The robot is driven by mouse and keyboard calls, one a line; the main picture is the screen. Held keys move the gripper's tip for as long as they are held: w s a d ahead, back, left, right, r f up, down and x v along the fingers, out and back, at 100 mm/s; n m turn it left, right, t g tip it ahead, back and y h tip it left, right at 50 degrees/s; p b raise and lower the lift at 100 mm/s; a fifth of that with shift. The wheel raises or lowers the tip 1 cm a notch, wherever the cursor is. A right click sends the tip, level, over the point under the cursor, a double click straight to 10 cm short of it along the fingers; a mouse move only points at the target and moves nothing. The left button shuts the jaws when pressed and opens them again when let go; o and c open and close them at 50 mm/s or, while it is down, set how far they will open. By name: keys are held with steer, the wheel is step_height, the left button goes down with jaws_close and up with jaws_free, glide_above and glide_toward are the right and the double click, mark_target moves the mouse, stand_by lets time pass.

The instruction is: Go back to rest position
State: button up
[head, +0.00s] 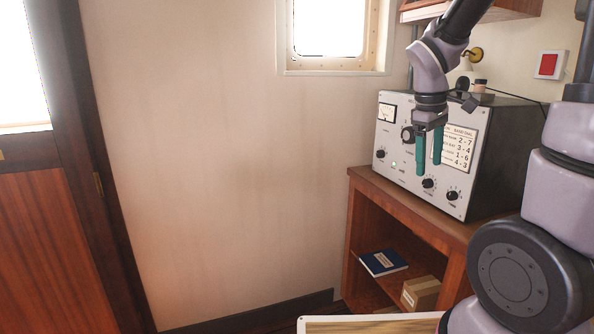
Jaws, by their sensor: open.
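My gripper (429,157) hangs from my arm at the upper right of the head view, with its two teal fingers pointing down. The fingers are apart and nothing shows between them. It is in front of the grey radio set (477,189) and hides part of its front panel. I cannot tell how far the fingers are from the panel.
The radio set stands on a wooden cabinet (358,179) with open shelves. A blue book (383,262) and a cardboard box (421,292) lie inside. A pale-edged board (375,321) is at the bottom. The wall on the left is bare, beside a wooden door (38,235).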

steer(key=s+a+r+m+t+y, duration=0.3)
steer(key=s+a+r+m+t, duration=0.3)
steer(key=s+r+m, duration=0.5)
steer(key=shift+r+y, duration=0.4)
steer(key=shift+r, duration=0.45)
